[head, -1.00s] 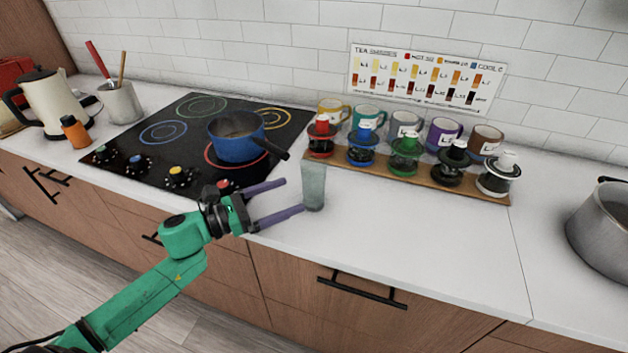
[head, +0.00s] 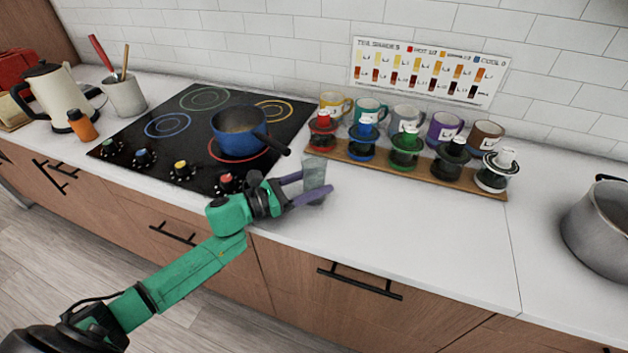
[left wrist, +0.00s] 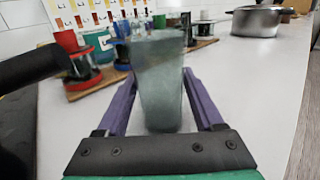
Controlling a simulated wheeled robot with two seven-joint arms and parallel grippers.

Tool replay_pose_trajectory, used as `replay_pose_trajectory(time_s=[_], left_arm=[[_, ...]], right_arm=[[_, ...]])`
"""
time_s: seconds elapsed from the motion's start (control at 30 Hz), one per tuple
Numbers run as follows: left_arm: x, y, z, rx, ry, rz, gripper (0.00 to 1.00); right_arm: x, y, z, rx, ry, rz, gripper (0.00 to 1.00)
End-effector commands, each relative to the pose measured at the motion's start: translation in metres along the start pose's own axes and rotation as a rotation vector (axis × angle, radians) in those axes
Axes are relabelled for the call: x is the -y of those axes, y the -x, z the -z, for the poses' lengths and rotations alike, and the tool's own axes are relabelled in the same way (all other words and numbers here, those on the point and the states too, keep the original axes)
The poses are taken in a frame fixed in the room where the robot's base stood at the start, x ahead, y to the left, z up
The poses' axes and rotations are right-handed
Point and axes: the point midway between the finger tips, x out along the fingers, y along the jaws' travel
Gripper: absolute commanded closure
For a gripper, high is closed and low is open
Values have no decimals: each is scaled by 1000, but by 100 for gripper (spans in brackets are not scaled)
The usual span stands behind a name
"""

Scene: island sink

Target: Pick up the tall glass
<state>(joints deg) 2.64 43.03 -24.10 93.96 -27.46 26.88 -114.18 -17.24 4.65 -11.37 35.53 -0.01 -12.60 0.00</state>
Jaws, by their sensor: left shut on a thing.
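The tall glass (head: 314,174) is grey-green and translucent. It stands upright at the counter's front part, just right of the cooktop. My left gripper (head: 308,186) has one purple finger on each side of the glass and is shut on it. In the left wrist view the glass (left wrist: 160,85) fills the space between the two fingers (left wrist: 160,105). Its lower part is partly hidden by a finger in the head view. My right gripper is not in view.
A blue pot (head: 238,131) on the black cooktop (head: 130,172) has its handle pointing toward the glass. Behind stands a wooden board (head: 375,165) with several coloured drippers and mugs. A large metal pot (head: 597,225) is at the right. The counter between is clear.

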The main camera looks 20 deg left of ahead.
Motion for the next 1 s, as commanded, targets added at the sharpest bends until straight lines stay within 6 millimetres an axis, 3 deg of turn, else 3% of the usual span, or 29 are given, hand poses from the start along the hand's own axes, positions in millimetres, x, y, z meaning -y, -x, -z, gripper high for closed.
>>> replay_pose_trajectory(time_s=[0.57, 1.0], left_arm=[[0, 0, -15, 1, -3, 1, 99], [0, 0, -70, 1, -5, 1, 99]], right_arm=[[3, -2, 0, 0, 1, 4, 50], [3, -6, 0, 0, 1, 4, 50]])
